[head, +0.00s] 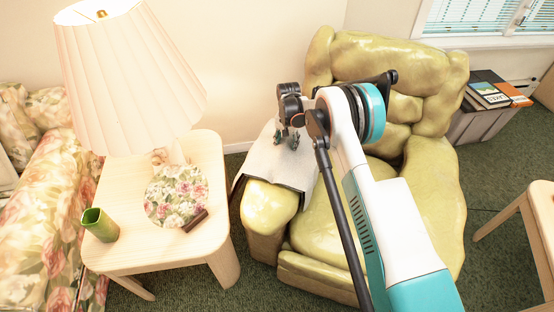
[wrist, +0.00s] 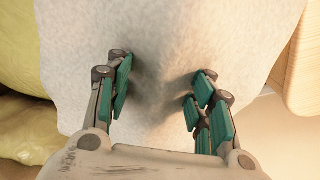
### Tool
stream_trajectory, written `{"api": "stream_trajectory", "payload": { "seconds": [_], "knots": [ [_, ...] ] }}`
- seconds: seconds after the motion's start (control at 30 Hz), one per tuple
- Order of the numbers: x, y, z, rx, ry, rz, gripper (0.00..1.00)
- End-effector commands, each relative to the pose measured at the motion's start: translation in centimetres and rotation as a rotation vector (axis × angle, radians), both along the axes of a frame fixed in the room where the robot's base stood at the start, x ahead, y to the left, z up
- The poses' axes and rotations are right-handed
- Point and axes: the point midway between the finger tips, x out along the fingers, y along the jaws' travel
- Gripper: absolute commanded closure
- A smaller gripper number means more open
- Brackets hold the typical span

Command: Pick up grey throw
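The grey throw (head: 272,163) lies draped over the left arm of the yellow-green armchair (head: 265,222) in the head view. Its pale grey cloth (wrist: 165,30) fills most of the wrist view. My gripper (head: 290,140) is over the throw on the armrest. In the wrist view my gripper (wrist: 158,95) has its green-padded fingers spread apart, with the cloth showing between them. Shadows of the fingers fall on the cloth close to the tips. I cannot tell whether the tips touch it. My arm hides part of the chair.
A light wood side table (head: 120,258) stands left of the chair, holding a floral lamp (head: 176,196) and a green cup (head: 99,225). A floral sofa (head: 45,225) is at far left. A wooden stool or table (head: 535,225) is at right.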

Motion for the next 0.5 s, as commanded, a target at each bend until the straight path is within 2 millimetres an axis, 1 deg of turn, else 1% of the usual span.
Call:
{"api": "stream_trajectory", "payload": {
  "seconds": [0.03, 0.07, 0.1, 0.17, 0.2, 0.5],
  "knots": [
    [0.00, 0.00, 0.02, 0.000, 0.000, 0.000, 0.61],
    [0.00, 0.00, 0.03, 0.000, 0.000, 0.000, 0.68],
    [0.00, 0.00, 0.03, 0.000, 0.000, 0.000, 0.77],
    [0.00, 0.00, 0.03, 0.000, 0.000, 0.000, 0.90],
    [0.00, 0.00, 0.03, 0.000, 0.000, 0.000, 0.99],
    [0.01, 0.00, 0.08, 0.000, 0.000, 0.000, 1.00]
  ]
}}
